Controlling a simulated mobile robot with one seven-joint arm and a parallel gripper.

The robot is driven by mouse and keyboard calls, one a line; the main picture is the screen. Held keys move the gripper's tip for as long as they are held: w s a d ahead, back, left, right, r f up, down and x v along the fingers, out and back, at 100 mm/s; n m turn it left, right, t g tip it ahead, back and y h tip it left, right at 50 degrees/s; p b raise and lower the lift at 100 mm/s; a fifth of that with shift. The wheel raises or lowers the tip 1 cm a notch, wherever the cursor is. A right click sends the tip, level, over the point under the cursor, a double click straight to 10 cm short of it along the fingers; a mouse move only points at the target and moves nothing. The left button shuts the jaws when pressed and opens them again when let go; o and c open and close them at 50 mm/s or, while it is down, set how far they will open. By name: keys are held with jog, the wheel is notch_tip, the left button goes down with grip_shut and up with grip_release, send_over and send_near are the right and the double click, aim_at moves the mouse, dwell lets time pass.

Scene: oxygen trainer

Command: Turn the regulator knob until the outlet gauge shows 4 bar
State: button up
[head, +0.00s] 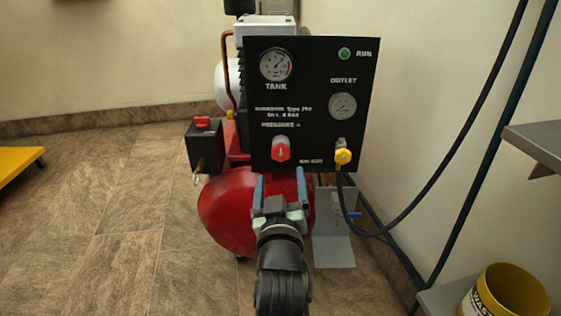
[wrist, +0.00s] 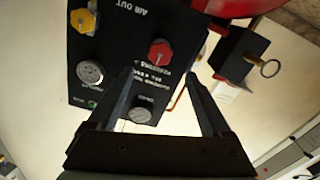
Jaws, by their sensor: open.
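The red regulator knob (head: 281,150) sits low on the left of the black panel (head: 312,60), under the word PRESSURE. The outlet gauge (head: 343,106) is a round pale dial at the panel's right; its reading is too small to tell. My gripper (head: 280,178) is open, with its two fingers apart, just below the knob in the head view. In the wrist view the panel appears upside down. There the knob (wrist: 160,53) shows just beyond and between the fingertips (wrist: 158,73), with nothing held. The outlet gauge (wrist: 90,73) shows left of the fingers.
A yellow knob (head: 343,155) with a black hose stands right of the red knob. The tank gauge (head: 276,65) and green RUN lamp (head: 344,54) are higher up. A red tank (head: 235,205) lies below. A black box (head: 204,148) is at left; a grey shelf (head: 540,140) at right.

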aim_at(280, 153)
jog(key=w+b, duration=0.4)
jog(key=w, duration=0.3)
jog(key=shift+w+f, duration=0.1)
jog(key=shift+w, duration=0.15)
jog(key=shift+w+b, duration=0.5)
jog(key=shift+w, duration=0.45)
grip_shut()
